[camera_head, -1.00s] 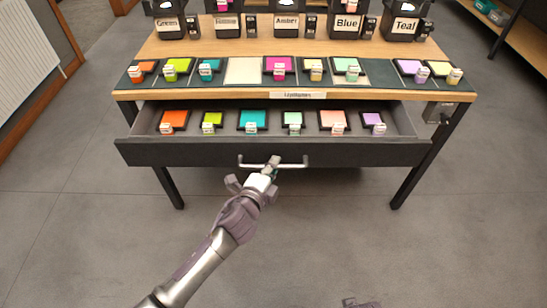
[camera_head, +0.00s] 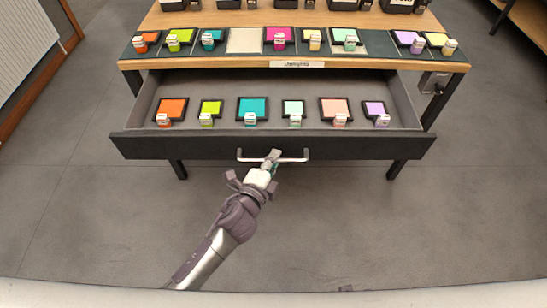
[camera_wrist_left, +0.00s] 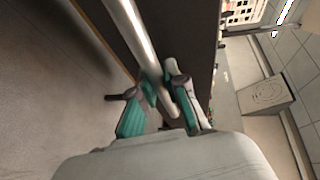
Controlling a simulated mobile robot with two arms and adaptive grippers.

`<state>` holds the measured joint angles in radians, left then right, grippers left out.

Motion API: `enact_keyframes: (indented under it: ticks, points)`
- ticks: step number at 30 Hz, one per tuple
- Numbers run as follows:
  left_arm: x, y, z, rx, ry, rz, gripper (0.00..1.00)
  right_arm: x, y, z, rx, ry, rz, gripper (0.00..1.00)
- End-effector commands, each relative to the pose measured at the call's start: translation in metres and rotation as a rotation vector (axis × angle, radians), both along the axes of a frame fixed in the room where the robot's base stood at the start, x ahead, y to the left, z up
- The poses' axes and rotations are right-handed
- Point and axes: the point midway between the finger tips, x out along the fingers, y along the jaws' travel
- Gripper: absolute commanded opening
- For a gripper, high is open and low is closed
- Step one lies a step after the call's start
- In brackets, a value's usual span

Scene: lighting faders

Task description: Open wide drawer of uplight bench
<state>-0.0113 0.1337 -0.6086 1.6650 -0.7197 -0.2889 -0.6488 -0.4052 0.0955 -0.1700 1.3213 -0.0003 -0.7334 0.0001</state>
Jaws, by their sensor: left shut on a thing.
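The wide drawer (camera_head: 200,146) of the bench (camera_head: 297,65) is pulled out toward me in the head view. Its dark front carries a pale bar handle (camera_head: 293,157). My left gripper (camera_head: 271,160) is shut on the handle, near its middle. In the left wrist view the handle bar (camera_wrist_left: 140,38) runs between the green-padded fingers (camera_wrist_left: 160,100), beside the dark drawer front (camera_wrist_left: 188,30). Inside the drawer are several coloured squares in black frames with small white-labelled blocks, such as an orange one (camera_head: 173,106) and a teal one (camera_head: 252,108). My right gripper is not in view.
The bench top holds a row of coloured swatches, including a magenta one (camera_head: 279,36), with dark labelled bins (camera_head: 287,3) behind. Black bench legs (camera_head: 396,169) stand below. A white radiator (camera_head: 24,40) is at the far left. The grey floor (camera_head: 380,230) in front is clear.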

Motion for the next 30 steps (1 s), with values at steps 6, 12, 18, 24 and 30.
enact_keyframes:
  ticks: [6, 12, 18, 24, 30]
  points:
    - [0.0, 0.001, -0.001, 0.001, 0.001, 0.002, 0.36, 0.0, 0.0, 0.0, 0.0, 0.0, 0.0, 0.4]
    - [0.0, 0.0, 0.0, 0.001, 0.001, 0.001, 0.39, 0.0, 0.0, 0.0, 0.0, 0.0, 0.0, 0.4]
    - [-0.004, 0.002, 0.0, 0.0, 0.001, 0.0, 0.39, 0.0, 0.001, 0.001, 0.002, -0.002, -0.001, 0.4]
    - [-0.035, 0.015, 0.005, 0.0, 0.003, 0.0, 0.39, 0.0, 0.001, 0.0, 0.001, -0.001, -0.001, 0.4]
    - [-0.074, 0.032, 0.014, 0.001, 0.004, 0.001, 0.39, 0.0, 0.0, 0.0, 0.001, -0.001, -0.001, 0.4]
